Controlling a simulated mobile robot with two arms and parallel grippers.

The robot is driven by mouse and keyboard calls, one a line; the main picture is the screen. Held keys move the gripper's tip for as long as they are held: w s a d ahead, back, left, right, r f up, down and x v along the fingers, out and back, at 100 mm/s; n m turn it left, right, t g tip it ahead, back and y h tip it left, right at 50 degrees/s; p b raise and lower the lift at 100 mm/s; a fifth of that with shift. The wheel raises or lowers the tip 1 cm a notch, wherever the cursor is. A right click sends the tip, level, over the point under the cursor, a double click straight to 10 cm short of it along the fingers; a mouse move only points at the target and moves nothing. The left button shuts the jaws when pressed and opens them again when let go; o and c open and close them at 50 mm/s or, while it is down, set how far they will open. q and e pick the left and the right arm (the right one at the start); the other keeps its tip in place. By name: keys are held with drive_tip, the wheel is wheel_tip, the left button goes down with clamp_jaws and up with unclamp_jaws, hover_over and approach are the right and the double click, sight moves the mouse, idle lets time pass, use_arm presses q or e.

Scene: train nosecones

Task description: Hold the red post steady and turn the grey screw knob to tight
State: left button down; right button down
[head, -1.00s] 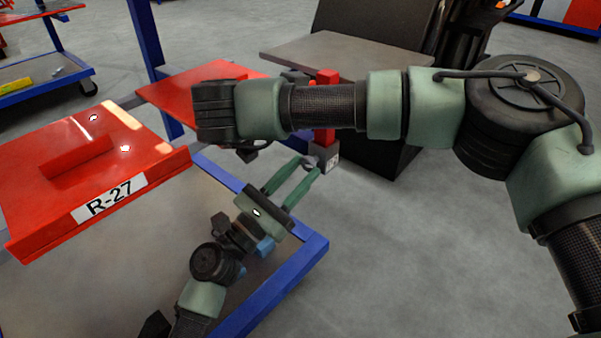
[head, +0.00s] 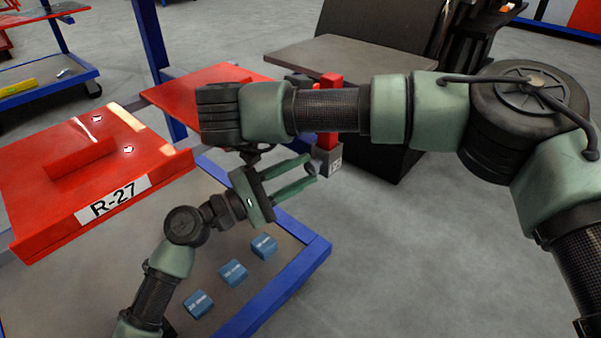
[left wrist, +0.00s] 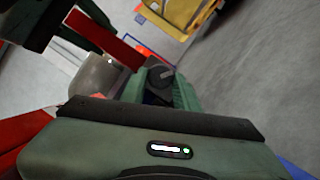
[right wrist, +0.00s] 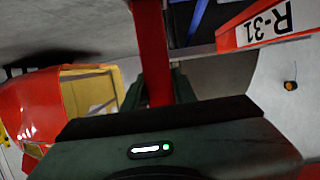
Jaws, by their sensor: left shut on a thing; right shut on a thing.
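The red post (head: 331,86) stands upright, with a grey block at its foot (head: 328,158); my right forearm hides its middle in the head view. In the right wrist view the post (right wrist: 150,45) passes between the fingers of my right gripper (right wrist: 156,95), which is shut on it. The right gripper is mostly hidden behind my forearm in the head view. My left gripper (head: 311,172) is shut on the grey screw knob (head: 312,170), beside the grey block. In the left wrist view the dark round knob (left wrist: 160,76) sits between the fingers. Its tightness cannot be told.
A red panel marked R-27 (head: 95,170) is at the left, with another red panel (head: 205,85) behind it. Several blue blocks (head: 233,272) lie on the blue-framed cart (head: 290,275) below my left arm. A dark grey table (head: 345,58) stands behind the post. Floor at right is clear.

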use_arm(q)
drive_tip(key=m+g, duration=0.1)
drive_tip(key=m, duration=0.1)
drive_tip(key=m+g+y, duration=0.1)
drive_tip(key=m, duration=0.2)
drive_tip(key=shift+r, duration=0.15)
idle(0.3)
drive_tip(key=c, duration=1.1)
unclamp_jaws()
drive_tip(key=shift+v, duration=4.05)
drive_tip(key=shift+o, duration=0.2)
drive_tip(key=shift+r, duration=0.1)
